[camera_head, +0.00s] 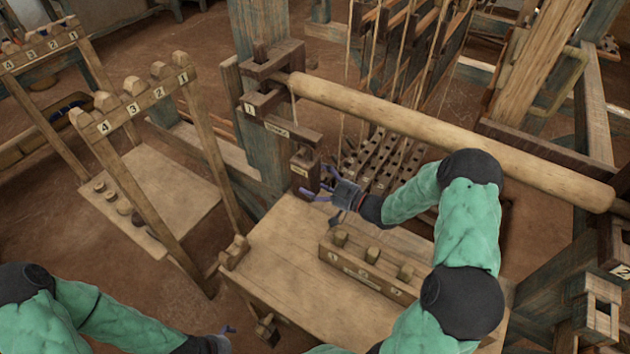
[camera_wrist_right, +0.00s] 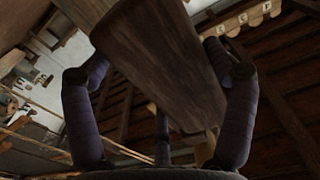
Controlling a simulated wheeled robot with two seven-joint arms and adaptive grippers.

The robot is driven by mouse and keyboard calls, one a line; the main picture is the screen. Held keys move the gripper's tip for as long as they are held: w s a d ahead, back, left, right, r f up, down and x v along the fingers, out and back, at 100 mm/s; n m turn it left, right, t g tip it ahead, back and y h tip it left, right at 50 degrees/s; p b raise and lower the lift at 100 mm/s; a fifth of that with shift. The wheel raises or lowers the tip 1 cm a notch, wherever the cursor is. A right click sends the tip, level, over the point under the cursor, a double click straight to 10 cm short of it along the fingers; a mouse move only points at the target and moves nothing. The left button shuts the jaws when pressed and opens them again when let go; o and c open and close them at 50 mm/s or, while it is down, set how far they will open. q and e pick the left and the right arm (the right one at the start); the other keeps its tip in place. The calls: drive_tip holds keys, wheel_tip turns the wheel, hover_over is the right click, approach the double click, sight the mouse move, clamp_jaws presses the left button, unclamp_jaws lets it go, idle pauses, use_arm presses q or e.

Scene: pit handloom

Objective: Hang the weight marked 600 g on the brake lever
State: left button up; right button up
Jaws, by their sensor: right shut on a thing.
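My right gripper (camera_head: 318,186) has its fingers around the lower part of a dark wooden block with a small pale label (camera_head: 302,163), which I take for the weight. The label is too small to read. The block is upright, just under the end of the dark wooden brake lever (camera_head: 290,132); I cannot tell whether it hangs from the lever or is only touching it. In the right wrist view, the fingers flank a long wooden block (camera_wrist_right: 165,65). My left gripper (camera_head: 222,338) is low at the bottom edge, apart from everything, its fingers barely visible.
A thick round wooden beam (camera_head: 440,130) runs right from the lever post (camera_head: 258,110). Below my right arm stands a wooden table (camera_head: 285,255) with a pegged, numbered rack (camera_head: 365,268). Left is a frame with numbered plates (camera_head: 143,103) and a low board (camera_head: 160,190).

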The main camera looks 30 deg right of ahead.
drive_tip(key=shift+r, duration=0.1)
drive_tip(key=o, duration=1.5)
drive_tip(key=shift+v, duration=4)
drive_tip(key=shift+p+v, duration=0.45)
drive_tip(key=shift+v, duration=3.05)
